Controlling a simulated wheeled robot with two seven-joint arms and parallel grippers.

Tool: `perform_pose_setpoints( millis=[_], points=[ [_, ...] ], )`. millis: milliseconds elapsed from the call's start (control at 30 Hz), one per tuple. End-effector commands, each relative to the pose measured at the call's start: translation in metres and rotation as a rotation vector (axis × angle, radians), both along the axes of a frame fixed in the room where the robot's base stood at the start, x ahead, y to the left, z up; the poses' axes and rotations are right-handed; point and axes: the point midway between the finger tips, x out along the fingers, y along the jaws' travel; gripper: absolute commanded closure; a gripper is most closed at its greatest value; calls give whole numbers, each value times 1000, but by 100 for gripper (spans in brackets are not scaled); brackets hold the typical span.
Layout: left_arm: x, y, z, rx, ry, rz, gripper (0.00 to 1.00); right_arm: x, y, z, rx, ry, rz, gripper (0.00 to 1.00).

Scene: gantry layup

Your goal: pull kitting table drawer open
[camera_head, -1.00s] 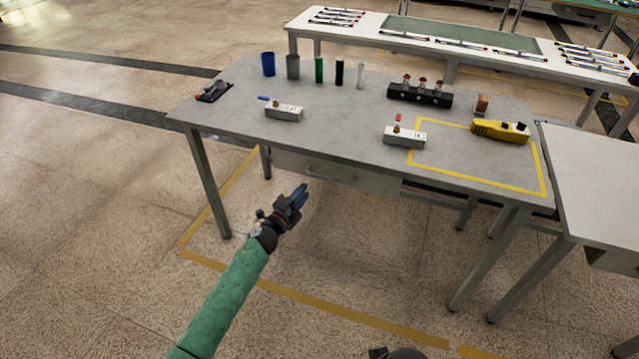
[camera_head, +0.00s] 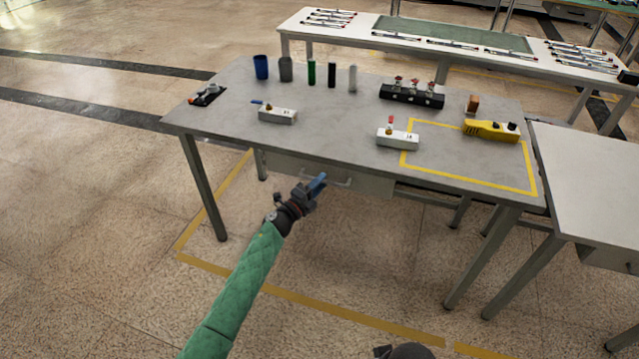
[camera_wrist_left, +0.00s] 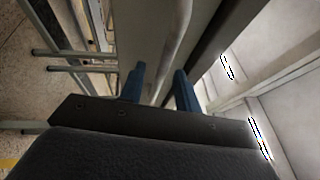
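The kitting table's drawer (camera_head: 372,184) is a grey panel under the front edge of the grey table (camera_head: 330,137). It looks closed, flush under the tabletop. Its pale bar handle (camera_head: 343,184) is partly hidden by my left gripper (camera_head: 318,184), which is just in front of the handle's left part. In the left wrist view the blue fingers (camera_wrist_left: 159,88) are apart, and the handle bar (camera_wrist_left: 178,45) runs down towards the gap between them. I cannot tell whether they touch it.
On the tabletop stand several cups and cylinders (camera_head: 286,69), two white valve blocks (camera_head: 277,116), a black fixture (camera_head: 411,95) and a yellow tool (camera_head: 490,130). A second table (camera_head: 590,185) stands at right. The floor before the drawer is clear.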

Motion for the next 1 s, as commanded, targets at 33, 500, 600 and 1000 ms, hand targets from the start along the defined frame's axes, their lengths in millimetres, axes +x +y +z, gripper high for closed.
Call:
perform_pose_setpoints(
  millis=[33, 500, 600, 1000],
  points=[
    [1, -1, 0, 0, 0, 0, 67, 0, 0, 1, -1, 1, 0, 33],
    [1, -1, 0, 0, 1, 1, 100, -1, -1, 0, -1, 3, 0, 33],
    [1, -1, 0, 0, 1, 1, 100, -1, -1, -1, -2, 4, -1, 33],
    [-34, 11, -1, 2, 4, 1, 100, -3, -9, 10, -20, 24, -6, 33]
  ],
)
